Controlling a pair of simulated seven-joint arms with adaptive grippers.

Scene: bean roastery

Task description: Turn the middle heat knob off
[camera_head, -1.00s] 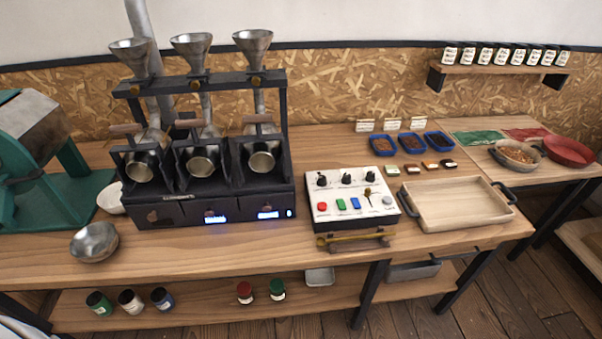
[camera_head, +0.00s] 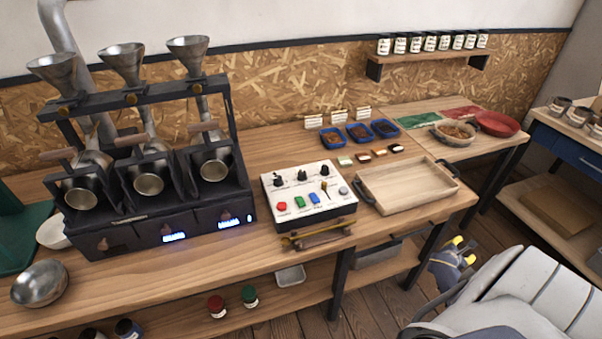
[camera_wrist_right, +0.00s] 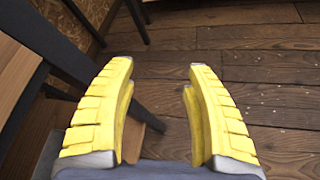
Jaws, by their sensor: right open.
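A white-topped control box (camera_head: 309,198) stands on the bench in front of the wall. Three black knobs sit in a row along its back part, and the middle knob (camera_head: 302,174) is upright between the other two; its pointer is too small to read. Red, green and blue buttons and a small lever are in front of them. My right gripper (camera_head: 464,249) is low at the right, beyond the bench's front edge and well apart from the box. In the right wrist view its yellow fingers (camera_wrist_right: 160,70) are spread and empty over the floor. My left gripper is out of view.
A black three-drum roaster (camera_head: 150,236) with metal funnels stands left of the box. Two blue displays glow on its front. A wooden tray (camera_head: 409,207) lies right of the box, and blue sample dishes (camera_head: 359,133) sit behind it. A metal bowl (camera_head: 39,284) is at front left.

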